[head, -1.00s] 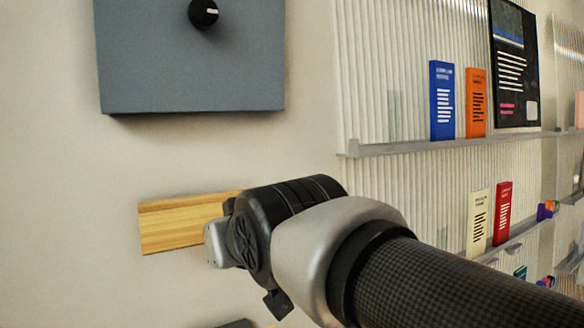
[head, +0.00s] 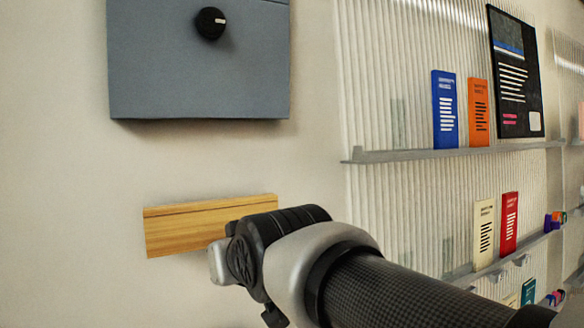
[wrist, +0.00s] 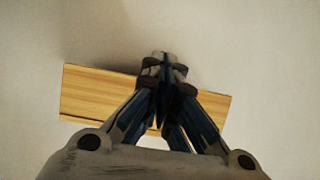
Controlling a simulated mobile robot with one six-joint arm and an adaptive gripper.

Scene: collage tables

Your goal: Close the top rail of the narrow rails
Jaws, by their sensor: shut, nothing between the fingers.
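A light wooden rail (head: 190,226) sticks out from the pale wall, below a grey box. I take it for the top narrow rail, but cannot tell how far out it stands. It also shows in the wrist view (wrist: 95,93), crossing behind my fingers. My gripper (wrist: 163,62) is shut and empty, its fingertips over the rail's upper edge in that view. In the head view my gripper (head: 218,262) is at the rail's lower right, and my wrist hides that end. Whether the fingers touch the rail cannot be told.
The grey box (head: 198,70) with a black knob (head: 210,23) is on the wall above. To the right, a ribbed panel has an upper ledge (head: 420,154) and a lower ledge with upright booklets. The wall left of the rail is clear.

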